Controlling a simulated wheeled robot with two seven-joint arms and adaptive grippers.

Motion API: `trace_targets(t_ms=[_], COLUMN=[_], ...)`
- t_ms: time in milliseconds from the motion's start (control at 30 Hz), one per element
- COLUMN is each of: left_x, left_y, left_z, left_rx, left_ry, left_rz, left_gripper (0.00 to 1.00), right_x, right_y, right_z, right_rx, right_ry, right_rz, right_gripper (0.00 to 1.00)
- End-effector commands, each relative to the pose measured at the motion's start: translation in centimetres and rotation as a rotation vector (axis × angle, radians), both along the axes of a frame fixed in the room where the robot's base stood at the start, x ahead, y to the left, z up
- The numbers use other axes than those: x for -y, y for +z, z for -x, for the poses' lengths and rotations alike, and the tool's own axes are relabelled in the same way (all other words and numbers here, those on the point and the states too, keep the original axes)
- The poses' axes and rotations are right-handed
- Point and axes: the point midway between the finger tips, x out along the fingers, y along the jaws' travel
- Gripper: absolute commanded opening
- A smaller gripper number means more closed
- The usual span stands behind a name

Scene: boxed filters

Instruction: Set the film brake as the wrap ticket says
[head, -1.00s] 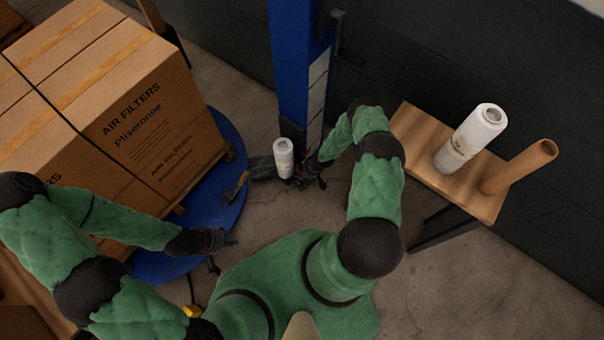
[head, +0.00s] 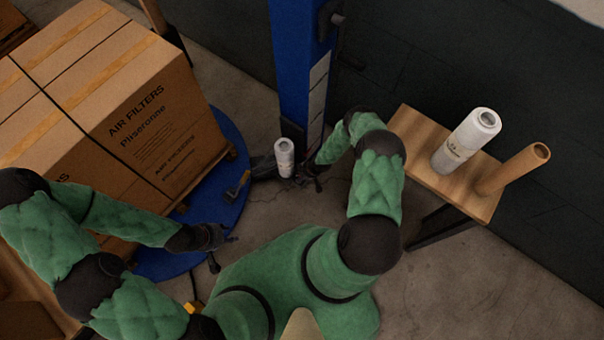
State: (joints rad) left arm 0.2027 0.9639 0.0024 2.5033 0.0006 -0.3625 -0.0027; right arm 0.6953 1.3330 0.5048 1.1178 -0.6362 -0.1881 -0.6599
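A white film roll (head: 285,157) stands upright at the foot of the blue mast (head: 293,75), on a dark carriage. My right gripper (head: 311,178) is low beside the roll's right side, close to the carriage. Its fingers are small and dark here, so I cannot tell whether they are open or touching anything. My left gripper (head: 226,237) is over the front edge of the blue turntable (head: 170,262), away from the roll. Its finger state is unclear. A pale panel (head: 317,90) is on the mast's side. I cannot make out the brake or readable ticket text.
Stacked air filter boxes (head: 135,120) stand on a pallet on the turntable at left. A wooden stand (head: 425,135) at right holds another white film roll (head: 466,141) and a brown cardboard tube (head: 515,168). Grey floor lies clear between.

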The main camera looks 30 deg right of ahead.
Motion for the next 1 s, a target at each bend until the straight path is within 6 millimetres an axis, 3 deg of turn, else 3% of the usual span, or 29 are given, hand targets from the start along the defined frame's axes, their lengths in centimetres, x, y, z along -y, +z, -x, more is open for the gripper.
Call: trace_targets(t_ms=[367,1000], left_x=[0.0,0.0], left_y=[0.0,0.0], left_z=[0.0,0.0], left_rx=[0.000,0.000], left_ry=[0.000,0.000], left_rz=[0.000,0.000], left_gripper=[0.40,0.40], right_x=[0.5,2.0], right_y=[1.3,8.6], right_z=[0.3,2.9], right_rx=[0.001,0.001], right_ry=[-0.003,-0.002], right_rz=[0.002,0.001], right_gripper=[0.49,0.49])
